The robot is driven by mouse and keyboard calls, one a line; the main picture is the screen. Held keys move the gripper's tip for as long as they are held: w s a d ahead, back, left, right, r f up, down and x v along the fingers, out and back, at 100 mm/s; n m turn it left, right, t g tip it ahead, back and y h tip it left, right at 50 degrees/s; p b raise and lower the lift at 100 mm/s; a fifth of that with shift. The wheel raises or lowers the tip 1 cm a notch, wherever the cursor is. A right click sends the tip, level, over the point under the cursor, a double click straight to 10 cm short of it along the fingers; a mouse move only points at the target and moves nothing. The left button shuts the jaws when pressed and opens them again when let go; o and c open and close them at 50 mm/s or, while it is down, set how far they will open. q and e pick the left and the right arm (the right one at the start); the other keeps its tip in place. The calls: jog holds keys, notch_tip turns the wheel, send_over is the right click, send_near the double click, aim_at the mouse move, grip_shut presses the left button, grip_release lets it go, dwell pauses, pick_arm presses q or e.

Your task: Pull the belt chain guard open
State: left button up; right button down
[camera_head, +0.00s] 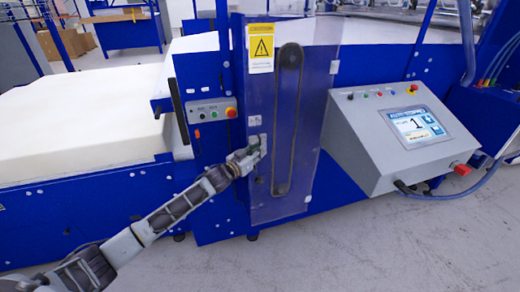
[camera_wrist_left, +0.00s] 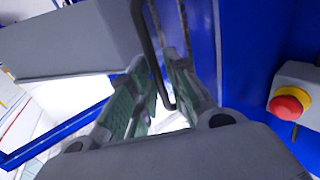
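The belt chain guard (camera_head: 312,130) is a tall, see-through panel in front of a dark looped belt (camera_head: 287,120). It looks shut against the blue machine frame. My left gripper (camera_head: 252,153) is at this handle, coming from the lower left. In the left wrist view my left gripper (camera_wrist_left: 155,75) has its green-padded fingers apart, with a thin dark bent bar (camera_wrist_left: 153,55) showing between them. I cannot tell whether the fingers touch it. My right gripper is not in view.
A button box with a red knob (camera_head: 231,112) is just left of the guard; a red knob also shows in the left wrist view (camera_wrist_left: 289,104). A grey control console (camera_head: 375,165) stands to the right. A white foam block (camera_head: 80,120) lies left. Grey floor in front is clear.

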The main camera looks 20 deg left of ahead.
pick_arm(q)
jog(key=shift+w+d, duration=0.25)
jog(key=shift+w, duration=0.2)
jog(key=shift+c, duration=0.3)
grip_shut()
